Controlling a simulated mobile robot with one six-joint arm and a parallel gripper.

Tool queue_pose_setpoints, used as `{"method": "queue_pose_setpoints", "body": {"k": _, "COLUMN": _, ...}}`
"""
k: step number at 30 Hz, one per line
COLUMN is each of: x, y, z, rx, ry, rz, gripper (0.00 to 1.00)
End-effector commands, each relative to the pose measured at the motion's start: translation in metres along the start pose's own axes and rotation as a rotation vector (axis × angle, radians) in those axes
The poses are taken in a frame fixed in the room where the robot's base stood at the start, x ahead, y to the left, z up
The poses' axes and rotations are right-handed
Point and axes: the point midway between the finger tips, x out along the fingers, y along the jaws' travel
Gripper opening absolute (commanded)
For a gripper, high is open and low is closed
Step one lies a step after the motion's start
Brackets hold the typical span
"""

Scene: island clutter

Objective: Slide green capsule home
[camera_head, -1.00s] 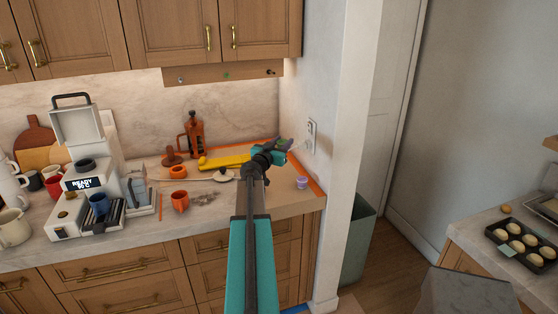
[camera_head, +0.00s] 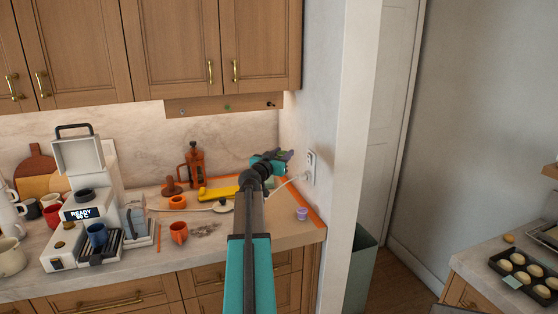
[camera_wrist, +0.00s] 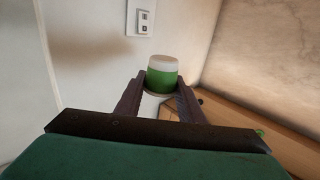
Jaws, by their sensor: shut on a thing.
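My gripper (camera_wrist: 160,98) is shut on the green capsule (camera_wrist: 162,78), which has a pale whitish end and sits between the two dark fingertips in the wrist view. In the head view, my gripper (camera_head: 284,156) is raised over the right end of the counter, close to the side wall; the capsule is too small to make out there. A wooden rail (camera_head: 245,106) sits under the upper cabinet, with a green mark (camera_head: 227,107), a grey mark (camera_head: 182,111) and a dark one (camera_head: 270,104). The wrist view shows wood (camera_wrist: 275,140) at lower right with a green spot.
A wall outlet (camera_head: 310,160) with a white cord is beside my gripper. A coffee machine (camera_head: 88,215) stands at left.

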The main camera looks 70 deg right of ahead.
Motion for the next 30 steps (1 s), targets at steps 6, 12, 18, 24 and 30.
{"method": "queue_pose_setpoints", "body": {"k": 6, "x": 0.0, "y": 0.0, "z": 0.0, "rx": 0.0, "ry": 0.0, "rz": 0.0, "gripper": 0.14}}
{"method": "queue_pose_setpoints", "body": {"k": 12, "x": -0.001, "y": 0.0, "z": -0.002, "rx": 0.0, "ry": 0.0, "rz": 0.0, "gripper": 0.14}}
{"method": "queue_pose_setpoints", "body": {"k": 18, "x": -0.009, "y": 0.001, "z": -0.013, "rx": 0.001, "ry": -0.001, "rz": 0.001, "gripper": 0.14}}
{"method": "queue_pose_setpoints", "body": {"k": 24, "x": -0.024, "y": 0.002, "z": -0.03, "rx": 0.001, "ry": -0.001, "rz": 0.004, "gripper": 0.14}}
{"method": "queue_pose_setpoints", "body": {"k": 30, "x": -0.039, "y": 0.004, "z": -0.046, "rx": 0.002, "ry": 0.0, "rz": 0.009, "gripper": 0.14}}
